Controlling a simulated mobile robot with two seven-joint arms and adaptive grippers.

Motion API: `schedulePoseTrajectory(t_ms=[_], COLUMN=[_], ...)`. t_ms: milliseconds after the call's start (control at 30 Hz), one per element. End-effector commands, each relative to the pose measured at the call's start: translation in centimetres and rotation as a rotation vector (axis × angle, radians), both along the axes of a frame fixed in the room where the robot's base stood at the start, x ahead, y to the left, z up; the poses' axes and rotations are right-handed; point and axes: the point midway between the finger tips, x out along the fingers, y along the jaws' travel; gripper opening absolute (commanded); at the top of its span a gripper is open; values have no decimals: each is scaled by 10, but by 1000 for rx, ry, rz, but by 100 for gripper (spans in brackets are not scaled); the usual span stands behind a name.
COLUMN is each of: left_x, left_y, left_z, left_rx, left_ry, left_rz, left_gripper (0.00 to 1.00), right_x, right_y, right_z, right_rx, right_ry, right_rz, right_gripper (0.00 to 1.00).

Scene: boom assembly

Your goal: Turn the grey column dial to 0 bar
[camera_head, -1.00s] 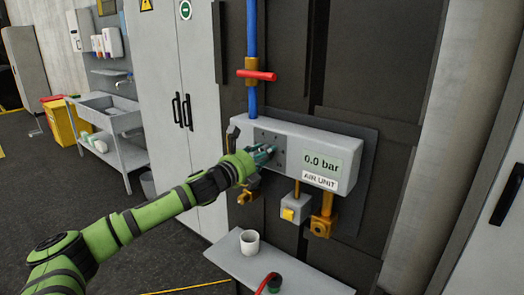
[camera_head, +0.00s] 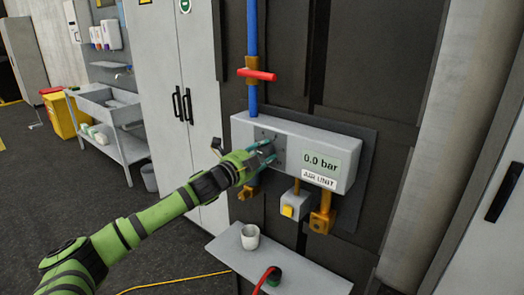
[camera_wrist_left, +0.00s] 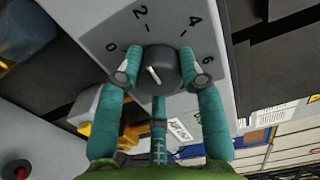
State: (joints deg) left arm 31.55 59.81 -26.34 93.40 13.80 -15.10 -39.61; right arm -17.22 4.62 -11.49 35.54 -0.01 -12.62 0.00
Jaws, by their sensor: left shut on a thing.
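The grey dial (camera_wrist_left: 162,68) is on the front of the air unit (camera_head: 340,185), with 0, 2, 4 and 6 printed around it in the left wrist view. A white mark shows on the left part of its face, on the side of the 0. The display (camera_head: 321,162) reads 0.0 bar. My left gripper (camera_head: 270,151) is at the dial, with its teal fingers on both sides of it; it also shows in the left wrist view (camera_wrist_left: 160,70). The fingers partly hide the dial in the head view. My right gripper is out of view.
A red valve handle (camera_head: 257,74) sits on the blue pipe above the unit. A shelf (camera_head: 290,271) with a white cup (camera_head: 250,237) is underneath.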

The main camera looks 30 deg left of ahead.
Motion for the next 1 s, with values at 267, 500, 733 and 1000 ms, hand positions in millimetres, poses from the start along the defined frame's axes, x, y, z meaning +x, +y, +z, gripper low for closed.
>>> schedulePoseTrajectory(t_ms=[267, 500, 733, 1000], left_x=[0, 0, 0, 0], left_y=[-4, -3, -3, -2], left_z=[-3, -3, -2, -1], left_rx=[-267, -482, -645, -759], left_ry=[29, 46, 57, 64], left_rz=[-6, -4, -4, -4], left_gripper=[6, 6, 6, 6], right_x=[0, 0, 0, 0], right_y=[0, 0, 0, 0], right_z=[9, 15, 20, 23], right_rx=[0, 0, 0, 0], right_ry=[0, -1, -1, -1], right_rz=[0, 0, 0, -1], right_gripper=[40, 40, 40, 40])
